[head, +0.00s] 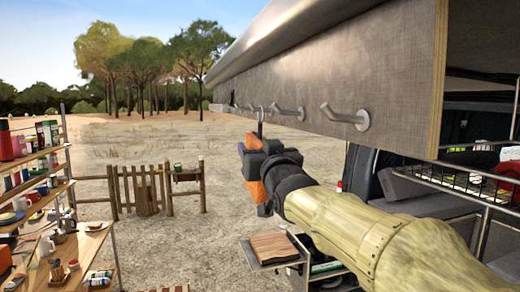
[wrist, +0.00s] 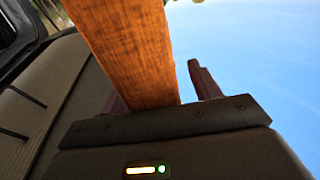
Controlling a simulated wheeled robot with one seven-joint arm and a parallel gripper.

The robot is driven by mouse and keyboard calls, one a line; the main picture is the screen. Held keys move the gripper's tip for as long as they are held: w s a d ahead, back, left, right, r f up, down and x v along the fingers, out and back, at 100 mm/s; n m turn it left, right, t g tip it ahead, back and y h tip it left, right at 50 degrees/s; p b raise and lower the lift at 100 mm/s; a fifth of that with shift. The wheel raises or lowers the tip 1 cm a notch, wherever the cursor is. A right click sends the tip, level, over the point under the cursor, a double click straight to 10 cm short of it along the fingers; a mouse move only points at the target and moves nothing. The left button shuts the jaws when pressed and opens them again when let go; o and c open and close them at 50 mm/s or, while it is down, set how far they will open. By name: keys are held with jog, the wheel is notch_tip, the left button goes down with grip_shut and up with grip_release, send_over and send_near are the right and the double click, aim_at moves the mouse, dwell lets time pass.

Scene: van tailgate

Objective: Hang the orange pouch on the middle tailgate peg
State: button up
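The orange pouch (head: 256,190) is at the end of my arm in the head view, partly hidden by my gripper (head: 252,162). A thin dark loop (head: 261,129) rises above it to the row of pegs; whether it sits on the middle peg (head: 258,108) is too small to tell. In the wrist view the pouch (wrist: 125,45) stands between the fingers of my gripper (wrist: 160,90). The right finger is apart from it, with sky showing in the gap. The left finger is mostly hidden behind the pouch. My gripper looks open around it.
The raised tailgate (head: 385,65) carries several metal pegs, the nearest one (head: 345,118) large at the right. A shelf rack (head: 35,170) stands at the left. A wire basket (head: 455,180) and a wooden board (head: 273,248) are below the tailgate. Open air surrounds the pouch's left side.

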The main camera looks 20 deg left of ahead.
jog(key=shift+s+d, duration=0.1)
jog(key=shift+s, duration=0.05)
jog(key=b+v, duration=0.9)
jog(key=v, duration=0.8)
jog(key=shift+b, duration=0.3)
